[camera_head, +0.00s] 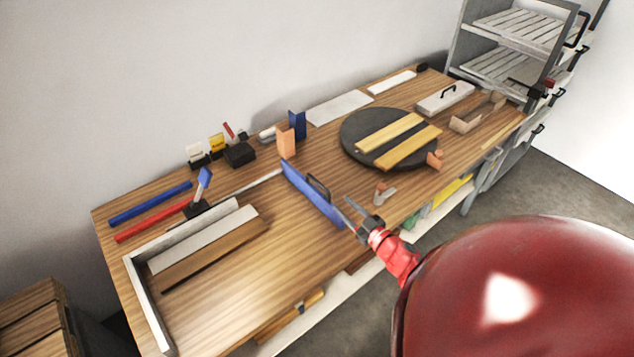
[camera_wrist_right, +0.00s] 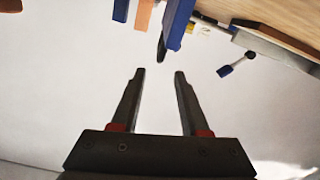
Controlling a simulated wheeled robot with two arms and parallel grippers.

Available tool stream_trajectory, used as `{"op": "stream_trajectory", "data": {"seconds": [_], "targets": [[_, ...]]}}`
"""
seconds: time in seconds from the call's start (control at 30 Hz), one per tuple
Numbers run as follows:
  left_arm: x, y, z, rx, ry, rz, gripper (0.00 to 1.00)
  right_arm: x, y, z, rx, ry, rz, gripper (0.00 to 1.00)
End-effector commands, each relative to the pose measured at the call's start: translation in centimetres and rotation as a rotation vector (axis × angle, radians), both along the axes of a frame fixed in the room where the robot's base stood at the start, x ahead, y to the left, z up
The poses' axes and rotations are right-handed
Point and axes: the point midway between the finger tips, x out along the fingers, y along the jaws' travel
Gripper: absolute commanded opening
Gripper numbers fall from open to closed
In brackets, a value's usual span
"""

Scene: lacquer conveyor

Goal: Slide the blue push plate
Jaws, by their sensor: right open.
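The blue push plate (camera_head: 309,195) stands upright on the wooden table and carries a black handle (camera_head: 319,186) on its right face. My right gripper (camera_head: 356,209) is open and empty, just to the right of the plate and close to its near end. In the right wrist view, the open fingers (camera_wrist_right: 160,76) have nothing between them, and the blue plate (camera_wrist_right: 180,20) with its dark handle (camera_wrist_right: 161,48) lies beyond the fingertips. I cannot tell from the head view whether the fingertips touch the plate. My left gripper is not in view.
A white L-shaped fence (camera_head: 146,300) with a white and a brown strip lies left of the plate. A dark round turntable (camera_head: 352,131) with two yellow boards stands to the right. A small grey and orange piece (camera_head: 385,195) lies close to my right gripper. Wood between plate and fence is clear.

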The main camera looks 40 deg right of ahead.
Motion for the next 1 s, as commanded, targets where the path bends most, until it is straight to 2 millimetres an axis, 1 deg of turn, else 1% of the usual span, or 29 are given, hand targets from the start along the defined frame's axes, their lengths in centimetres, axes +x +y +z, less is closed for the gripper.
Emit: {"op": "stream_trajectory", "data": {"seconds": [0.03,0.2,0.33,0.4,0.53,0.6,0.8,1.0], "targets": [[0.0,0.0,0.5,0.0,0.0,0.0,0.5,1.2,0.1,0.5,0.001,-0.004,0.0,0.45],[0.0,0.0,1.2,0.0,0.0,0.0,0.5,4.4,0.3,0.5,0.001,-0.007,0.0,0.45],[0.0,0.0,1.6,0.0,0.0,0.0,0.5,6.5,0.7,0.5,0.001,-0.005,0.002,0.45],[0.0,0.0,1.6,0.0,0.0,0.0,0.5,7.3,0.5,0.2,0.001,-0.003,-0.001,0.45],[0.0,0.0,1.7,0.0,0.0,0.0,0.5,9.1,0.9,0.2,0.002,-0.003,0.002,0.45],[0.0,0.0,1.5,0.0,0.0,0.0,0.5,9.9,0.7,0.2,-0.002,-0.005,-0.002,0.45],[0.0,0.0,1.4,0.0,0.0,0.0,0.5,11.3,1.0,0.2,-0.001,-0.006,0.002,0.45],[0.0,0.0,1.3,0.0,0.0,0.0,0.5,11.7,1.1,0.0,0.0,-0.001,0.003,0.45]]}}
